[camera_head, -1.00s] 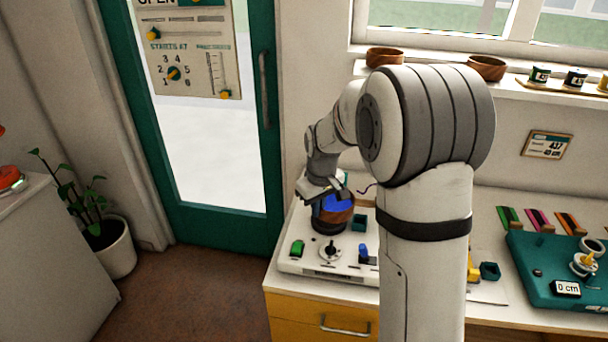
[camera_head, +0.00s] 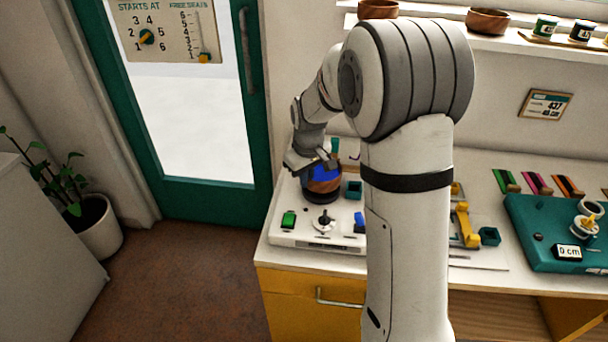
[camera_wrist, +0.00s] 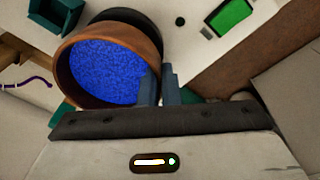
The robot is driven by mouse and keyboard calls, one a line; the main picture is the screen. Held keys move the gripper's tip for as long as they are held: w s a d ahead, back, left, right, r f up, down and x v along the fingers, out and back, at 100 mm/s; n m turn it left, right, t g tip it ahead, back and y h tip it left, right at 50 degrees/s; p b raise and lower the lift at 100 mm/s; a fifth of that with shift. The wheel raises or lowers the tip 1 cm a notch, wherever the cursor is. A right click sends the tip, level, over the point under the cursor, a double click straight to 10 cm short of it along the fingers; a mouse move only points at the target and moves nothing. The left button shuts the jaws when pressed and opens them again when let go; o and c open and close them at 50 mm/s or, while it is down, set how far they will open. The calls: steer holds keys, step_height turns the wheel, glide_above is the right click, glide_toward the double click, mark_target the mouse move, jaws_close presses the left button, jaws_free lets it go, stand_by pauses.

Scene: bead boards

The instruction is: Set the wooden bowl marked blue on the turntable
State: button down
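The wooden bowl (camera_head: 326,186) is brown with bright blue contents or lining. In the wrist view the bowl (camera_wrist: 151,37) has a grainy blue inside that fills its opening. My gripper (camera_wrist: 159,86) has one finger inside the rim and one outside, with the bowl wall pinched between them. In the head view my gripper (camera_head: 327,161) is at the bowl's upper edge. The dark round turntable (camera_head: 321,198) is directly below the bowl on the white console. It also shows behind the bowl in the wrist view (camera_wrist: 118,18). Whether the bowl's base touches it I cannot tell.
The white console (camera_head: 295,240) carries a green button (camera_head: 288,219), a dark knob (camera_head: 324,221) and a blue switch (camera_head: 359,222). A small teal box (camera_head: 353,189) stands just right of the turntable. Wooden bowls (camera_head: 487,21) and jars stand on the sill.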

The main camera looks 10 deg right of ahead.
steer(key=shift+f, duration=0.35)
stand_by(0.3)
steer(key=shift+f+b, duration=0.4)
steer(key=shift+s, duration=0.1)
stand_by(0.6)
steer(key=c, duration=1.6)
jaws_free()
steer(key=shift+o, duration=0.2)
steer(key=shift+r+p, duration=2.3)
steer(key=shift+r, duration=1.15)
